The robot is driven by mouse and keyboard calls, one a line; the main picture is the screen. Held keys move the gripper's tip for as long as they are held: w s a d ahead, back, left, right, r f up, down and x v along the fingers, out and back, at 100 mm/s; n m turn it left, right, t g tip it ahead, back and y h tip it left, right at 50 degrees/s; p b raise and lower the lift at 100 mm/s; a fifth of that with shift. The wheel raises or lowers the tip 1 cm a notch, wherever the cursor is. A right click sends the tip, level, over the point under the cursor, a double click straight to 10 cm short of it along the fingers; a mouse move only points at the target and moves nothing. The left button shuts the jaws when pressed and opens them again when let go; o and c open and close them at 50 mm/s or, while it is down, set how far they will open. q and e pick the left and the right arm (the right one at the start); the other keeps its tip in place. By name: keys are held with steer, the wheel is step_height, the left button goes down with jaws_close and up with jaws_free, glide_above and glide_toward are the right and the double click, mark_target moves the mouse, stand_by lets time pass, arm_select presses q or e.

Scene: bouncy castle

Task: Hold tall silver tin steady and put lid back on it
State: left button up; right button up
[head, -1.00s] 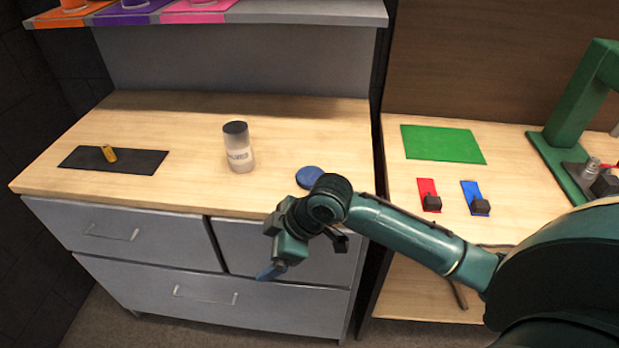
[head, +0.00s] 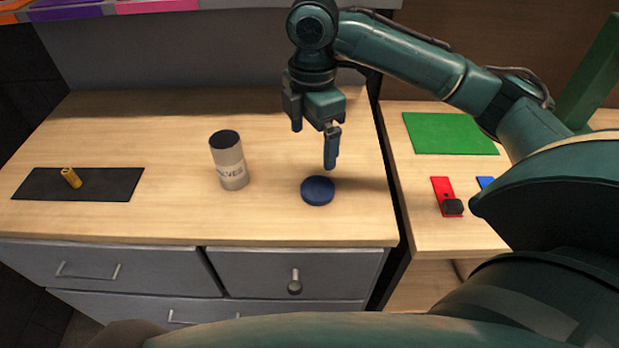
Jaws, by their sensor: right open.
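The tall silver tin (head: 229,160) stands upright on the wooden counter, with a dark top and a partly readable label. A round dark blue lid (head: 318,191) lies flat on the counter to the right of the tin. My right gripper (head: 314,145) is open and empty, pointing down above the counter just behind and over the lid, apart from it. My left gripper is not in view.
A black mat (head: 105,184) with a small yellow-brown cylinder (head: 71,178) lies at the counter's left. A gap separates the counter from the right table, which holds a green mat (head: 450,134) and a red card (head: 442,188) with a black block.

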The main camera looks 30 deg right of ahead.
glide_above(316, 189)
steer(key=f, duration=0.5)
steer(key=a+f, duration=0.1)
steer(key=f, duration=0.2)
steer(key=shift+s, duration=0.15)
steer(key=f, duration=0.2)
steer(key=d+f, duration=0.1)
steer(key=f, duration=0.2)
steer(key=shift+w, duration=0.2)
steer(key=shift+c, duration=0.4)
steer(key=c, duration=1)
steer(key=shift+o, duration=0.2)
